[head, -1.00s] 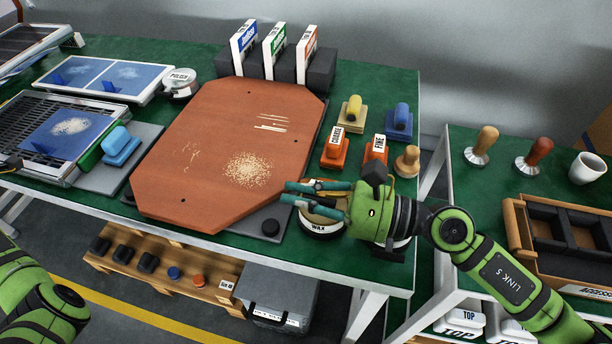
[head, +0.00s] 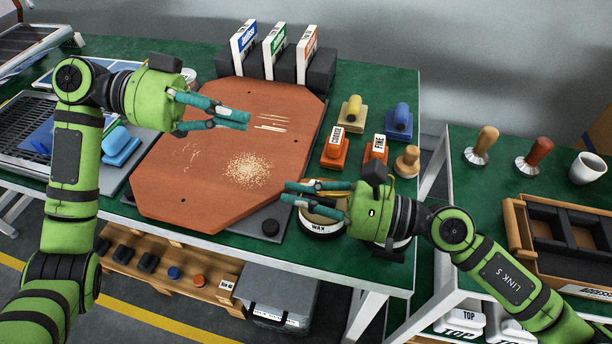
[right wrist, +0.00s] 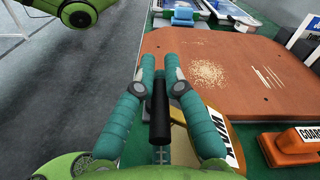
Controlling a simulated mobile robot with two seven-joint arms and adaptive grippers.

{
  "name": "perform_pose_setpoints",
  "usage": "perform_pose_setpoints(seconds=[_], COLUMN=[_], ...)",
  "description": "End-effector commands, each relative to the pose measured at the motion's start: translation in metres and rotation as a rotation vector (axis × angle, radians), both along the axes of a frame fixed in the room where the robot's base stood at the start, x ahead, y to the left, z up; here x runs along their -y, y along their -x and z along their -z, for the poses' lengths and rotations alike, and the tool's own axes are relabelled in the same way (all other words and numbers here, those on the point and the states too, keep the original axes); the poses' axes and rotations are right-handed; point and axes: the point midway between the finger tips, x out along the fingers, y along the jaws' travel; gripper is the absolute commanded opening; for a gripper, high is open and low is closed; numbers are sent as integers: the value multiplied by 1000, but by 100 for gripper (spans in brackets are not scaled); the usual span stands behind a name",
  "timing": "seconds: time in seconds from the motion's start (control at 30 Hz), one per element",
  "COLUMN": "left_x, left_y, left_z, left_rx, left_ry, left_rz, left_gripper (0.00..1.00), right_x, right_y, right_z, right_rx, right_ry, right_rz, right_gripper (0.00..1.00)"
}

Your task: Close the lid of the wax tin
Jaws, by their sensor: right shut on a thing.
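The wax tin (head: 322,228) is a round, pale tin with a WAX label, at the front right of the green table. Its label also shows in the right wrist view (right wrist: 229,146). My right gripper (head: 287,193) lies over the tin and hides most of its top and lid. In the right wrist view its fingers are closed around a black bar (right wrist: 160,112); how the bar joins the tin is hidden. My left gripper (head: 247,120) is empty above the brown board; its fingertips look close together, but I cannot tell if they are shut.
The brown board (head: 205,165) with pale powder lies left of the tin. The table's front edge is near.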

Motion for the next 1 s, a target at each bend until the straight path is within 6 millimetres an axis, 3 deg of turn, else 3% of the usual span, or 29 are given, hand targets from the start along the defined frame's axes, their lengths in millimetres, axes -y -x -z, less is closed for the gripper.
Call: perform_pose_setpoints(seconds=[0.1,0.27,0.7,0.8,1.0], left_x=[9,23,105,101,100], left_y=[25,37,64,63,63], left_z=[5,9,30,49,67], left_rx=[59,75,72,66,69], left_ry=[-15,-16,-13,-15,-15], left_rz=[129,167,160,155,156], left_gripper=[0,0,0,0,0], right_x=[0,0,-1,0,-1], right_y=[1,1,1,1,1], right_z=[-1,-1,-1,-1,-1], right_rx=[1,1,0,0,0], right_ry=[-2,-2,-1,-1,0], right_rz=[-3,-3,-3,-3,-3], right_gripper=[0,0,0,0,0])
